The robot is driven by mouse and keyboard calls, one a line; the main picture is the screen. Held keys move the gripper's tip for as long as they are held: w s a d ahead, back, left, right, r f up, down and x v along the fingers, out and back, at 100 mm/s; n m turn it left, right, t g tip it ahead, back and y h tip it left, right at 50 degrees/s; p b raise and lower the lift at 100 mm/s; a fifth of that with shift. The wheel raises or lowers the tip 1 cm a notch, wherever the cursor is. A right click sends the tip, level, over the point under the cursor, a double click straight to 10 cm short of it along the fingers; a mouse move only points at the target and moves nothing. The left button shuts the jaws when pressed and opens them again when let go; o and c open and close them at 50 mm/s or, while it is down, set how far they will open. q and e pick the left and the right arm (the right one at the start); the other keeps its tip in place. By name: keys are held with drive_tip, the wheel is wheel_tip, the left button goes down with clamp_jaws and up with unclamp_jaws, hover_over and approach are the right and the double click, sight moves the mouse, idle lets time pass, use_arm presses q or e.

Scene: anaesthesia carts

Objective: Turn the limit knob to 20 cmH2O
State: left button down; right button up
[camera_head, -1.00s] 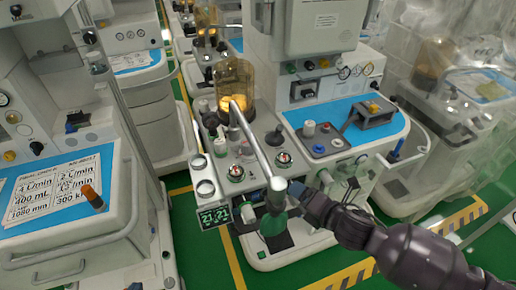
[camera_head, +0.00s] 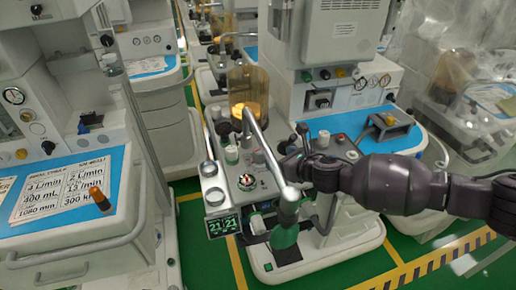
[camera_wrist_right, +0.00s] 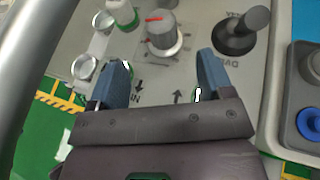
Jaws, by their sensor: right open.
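The limit knob (camera_wrist_right: 163,38) is a grey round knob on a wide base, with red marks on its top. It stands near the top of the right wrist view, on a pale panel with printed labels and arrows. My right gripper (camera_wrist_right: 160,70) is open, its two blue fingers spread. The fingertips lie below the knob in that picture, and nothing is between them. In the head view my right gripper (camera_head: 292,164) reaches in from the right over the middle cart's panel (camera_head: 222,180) and hides part of it. My left gripper is not in view.
A chrome tube (camera_head: 268,150) crosses in front of the panel. A black-topped lever (camera_wrist_right: 238,32) stands right of the knob, and a white knob (camera_wrist_right: 124,14) left of it. A green display (camera_head: 222,225) shows 21 21. An amber canister (camera_head: 247,95) stands behind.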

sight(260, 150)
drive_tip(key=shift+w+a, duration=0.15)
drive_tip(key=shift+w, duration=0.05)
drive_tip(key=b+x, duration=0.1)
drive_tip(key=x, duration=0.5)
drive_tip(key=shift+s+f+b, duration=0.1)
drive_tip(key=shift+b, duration=0.25)
drive_tip(key=b+x, duration=0.1)
drive_tip(key=x, duration=0.2)
drive_tip(key=shift+w+a+f, duration=0.15)
drive_tip(key=shift+w+a, duration=0.2)
drive_tip(key=shift+w, duration=0.2)
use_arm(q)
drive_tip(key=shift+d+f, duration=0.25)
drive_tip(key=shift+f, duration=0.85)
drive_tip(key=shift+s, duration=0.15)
use_arm(e)
drive_tip(key=shift+c, duration=0.2)
